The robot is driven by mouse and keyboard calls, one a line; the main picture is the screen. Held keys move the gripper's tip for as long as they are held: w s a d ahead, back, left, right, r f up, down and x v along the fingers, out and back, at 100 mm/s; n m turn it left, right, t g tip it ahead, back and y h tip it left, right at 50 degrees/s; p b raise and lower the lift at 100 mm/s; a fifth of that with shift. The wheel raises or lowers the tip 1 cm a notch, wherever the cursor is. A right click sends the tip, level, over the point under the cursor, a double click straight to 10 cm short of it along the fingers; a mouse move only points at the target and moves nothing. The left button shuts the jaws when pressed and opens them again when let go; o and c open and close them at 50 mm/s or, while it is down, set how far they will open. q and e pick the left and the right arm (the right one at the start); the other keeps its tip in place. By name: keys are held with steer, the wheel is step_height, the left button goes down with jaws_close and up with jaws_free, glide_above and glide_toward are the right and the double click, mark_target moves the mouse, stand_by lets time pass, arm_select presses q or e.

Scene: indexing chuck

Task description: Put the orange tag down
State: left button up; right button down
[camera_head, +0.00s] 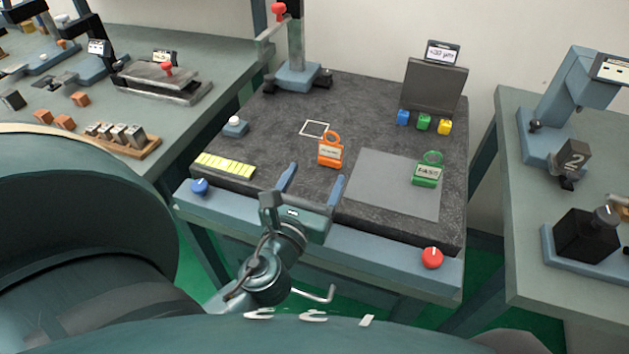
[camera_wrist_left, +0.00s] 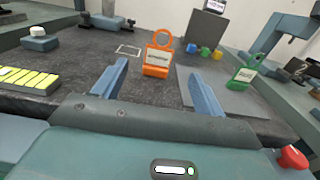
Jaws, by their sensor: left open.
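The orange tag (camera_head: 330,154) stands upright on the dark stone plate, near the front right of a white square outline (camera_head: 315,128). It has a ring on top and a pale label. My left gripper (camera_head: 315,174) is open and empty in front of the tag, apart from it. In the left wrist view the tag (camera_wrist_left: 157,57) shows beyond and between the two blue fingers (camera_wrist_left: 160,85). A green tag (camera_head: 427,174) stands upright on the grey mat to the right. My right gripper is not in view.
The grey mat (camera_head: 385,193) covers the plate's right front. Blue, green and yellow cubes (camera_head: 424,122) stand at the back right by a dark panel (camera_head: 434,86). A yellow strip (camera_head: 225,165) lies at the left front. A red knob (camera_head: 432,257) is on the front edge.

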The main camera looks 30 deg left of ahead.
mark_target(330, 146)
arm_select(q)
steer(key=shift+s+d+f+b, duration=0.15)
steer(key=shift+s+f+b, duration=0.2)
steer(key=shift+b, duration=0.5)
steer(key=shift+w+r, duration=0.7)
steer(key=shift+w, duration=0.25)
steer(key=x, duration=0.4)
steer(key=shift+w+f, duration=0.15)
steer(key=shift+w, duration=0.1)
steer(key=shift+a+x, duration=0.2)
steer(key=shift+x, duration=0.8)
steer(key=x, duration=0.4)
steer(key=shift+w+a+f+p, duration=0.1)
steer(key=shift+w+p, duration=0.05)
steer(key=shift+p, duration=0.15)
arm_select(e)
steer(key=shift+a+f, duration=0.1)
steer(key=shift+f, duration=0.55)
